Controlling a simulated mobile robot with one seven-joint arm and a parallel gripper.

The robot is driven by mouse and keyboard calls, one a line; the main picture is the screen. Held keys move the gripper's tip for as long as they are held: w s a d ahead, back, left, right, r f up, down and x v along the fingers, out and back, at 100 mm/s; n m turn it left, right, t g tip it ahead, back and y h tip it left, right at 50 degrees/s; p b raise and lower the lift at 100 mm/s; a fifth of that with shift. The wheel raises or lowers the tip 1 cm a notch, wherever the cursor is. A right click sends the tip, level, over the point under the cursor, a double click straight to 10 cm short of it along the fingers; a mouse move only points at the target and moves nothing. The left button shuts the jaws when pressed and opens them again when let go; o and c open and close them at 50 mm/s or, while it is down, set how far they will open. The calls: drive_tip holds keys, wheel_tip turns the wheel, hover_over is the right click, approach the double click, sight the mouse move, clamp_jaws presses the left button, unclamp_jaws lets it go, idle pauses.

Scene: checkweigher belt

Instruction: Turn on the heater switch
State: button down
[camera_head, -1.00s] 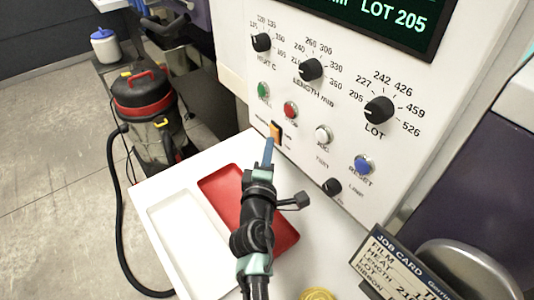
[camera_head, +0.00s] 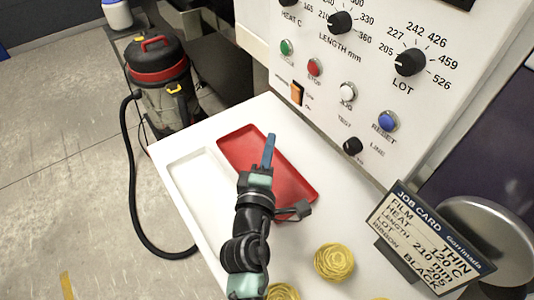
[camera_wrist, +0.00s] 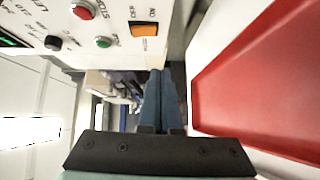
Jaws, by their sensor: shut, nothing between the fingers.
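The heater switch (camera_head: 296,94) is a small orange rocker in a dark frame, low on the left of the white control panel. It also shows in the wrist view (camera_wrist: 144,29), with small ON and OFF lettering beside it. I cannot tell for sure which side is pressed in. My gripper (camera_head: 269,138) has blue fingers, shut together with nothing between them. In the head view its tips are below and left of the switch, over the red tray, apart from the panel. In the wrist view the fingers (camera_wrist: 161,80) point past the panel's edge, clear of the switch.
Green (camera_head: 287,47) and red (camera_head: 314,67) buttons sit just above the switch; white and blue buttons lie to the right. A red tray (camera_head: 300,185), yellow rolls (camera_head: 334,262) and a job card (camera_head: 430,240) are on the white table. A vacuum cleaner (camera_head: 160,80) stands left.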

drive_tip(key=shift+s+a, duration=0.2)
drive_tip(key=shift+s, duration=0.75)
wheel_tip(320, 180, up, 31)
drive_tip(key=d+m+t+p, duration=0.15)
drive_tip(key=m+t, duration=0.35)
drive_tip(key=m, duration=0.5)
drive_tip(key=s+r+m+t+y, duration=0.1)
drive_tip(key=s+r+m+t, duration=0.1)
drive_tip(key=s+r, duration=0.4)
drive_tip(key=s+a+r+m+t+y, duration=0.1)
drive_tip(key=s+r+m+t, duration=0.2)
drive_tip(key=s+r, duration=0.4)
wheel_tip(320, 180, up, 7)
drive_tip(key=shift+f+m+y, duration=0.1)
drive_tip(key=shift+m+y, duration=0.2)
drive_tip(key=shift+y, duration=0.1)
